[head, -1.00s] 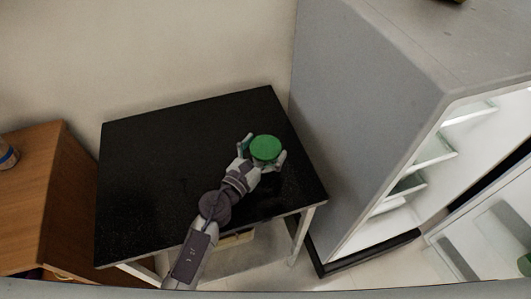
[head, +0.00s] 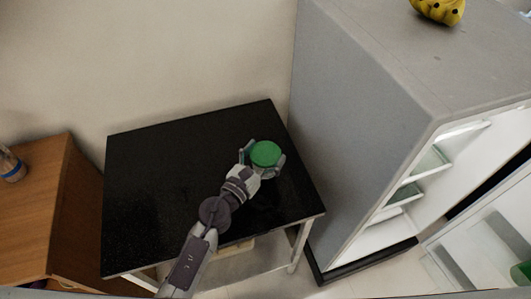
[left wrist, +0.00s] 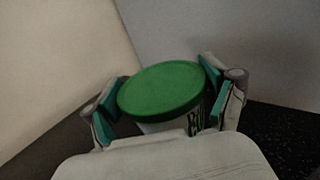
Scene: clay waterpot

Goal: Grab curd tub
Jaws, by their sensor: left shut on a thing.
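The curd tub (head: 265,153) has a round green lid and stands upright at the right part of the black table (head: 150,200). In the left wrist view the tub (left wrist: 165,90) shows its green lid and a white side with dark green lettering. My left gripper (head: 262,158) is shut on the tub, with a finger on either side of it. In the left wrist view the teal pads of the left gripper (left wrist: 162,100) press against its sides. The lower part of the tub is hidden. My right gripper is not in view.
A grey fridge (head: 370,120) stands open just right of the table, with bananas (head: 440,10) on top. A wooden cabinet (head: 35,200) with a jar (head: 10,165) on it stands at the left. The table's left and middle are clear.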

